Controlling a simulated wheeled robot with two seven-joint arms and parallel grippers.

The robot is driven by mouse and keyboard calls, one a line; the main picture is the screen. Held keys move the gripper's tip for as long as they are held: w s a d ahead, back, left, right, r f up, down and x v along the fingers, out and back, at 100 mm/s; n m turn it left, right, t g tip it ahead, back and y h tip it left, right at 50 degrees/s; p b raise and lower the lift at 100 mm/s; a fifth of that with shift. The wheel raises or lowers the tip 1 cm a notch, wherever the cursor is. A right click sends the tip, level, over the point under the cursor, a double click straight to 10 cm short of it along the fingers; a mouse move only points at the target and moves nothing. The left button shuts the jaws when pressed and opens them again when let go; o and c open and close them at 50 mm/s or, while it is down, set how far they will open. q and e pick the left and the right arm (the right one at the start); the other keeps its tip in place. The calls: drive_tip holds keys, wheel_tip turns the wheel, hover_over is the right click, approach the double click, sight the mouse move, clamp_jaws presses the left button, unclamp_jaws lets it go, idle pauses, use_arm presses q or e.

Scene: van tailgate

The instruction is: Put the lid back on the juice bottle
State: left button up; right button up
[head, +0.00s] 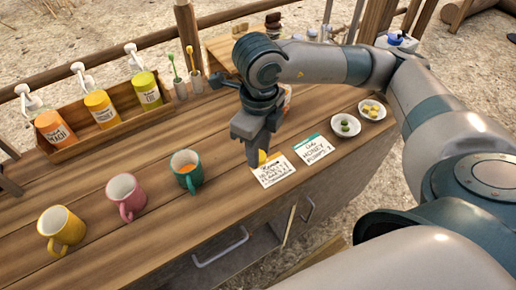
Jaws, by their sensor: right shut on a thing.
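My right gripper (255,152) reaches down over the front middle of the wooden counter, just behind a handwritten card (271,171). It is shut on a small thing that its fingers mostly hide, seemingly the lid. A bit of yellow (263,156) shows beside the fingertips; I cannot tell whether it is held or lies on the counter. A small orange and white patch (288,92) shows behind my right wrist. It may be part of the juice bottle, but the arm hides the rest. My left gripper is not in view.
Yellow (61,230), pink (126,197) and green (186,171) mugs stand at the front left. A wooden rack (113,122) holds pump bottles behind them. A second card (313,148) and two small bowls (345,125) (372,110) lie right of the gripper. Bare counter lies between mugs and rack.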

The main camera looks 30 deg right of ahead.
drive_tip(key=shift+n, duration=0.3)
drive_tip(key=n, duration=0.4)
drive_tip(key=shift+w+a, duration=0.15)
drive_tip(key=shift+w, duration=0.2)
drive_tip(key=n, duration=0.3)
drive_tip(key=shift+w+a+n, duration=0.1)
drive_tip(key=shift+w+n, duration=0.15)
drive_tip(key=shift+n, duration=0.15)
drive_tip(key=w+n, duration=0.1)
drive_tip(key=n, duration=0.6)
drive_tip(key=w+n, duration=0.1)
drive_tip(key=n, duration=0.6)
drive_tip(key=w+a+n, duration=0.1)
drive_tip(key=n, duration=0.7)
drive_tip(key=shift+a+f, duration=0.1)
drive_tip(key=shift+f, duration=0.15)
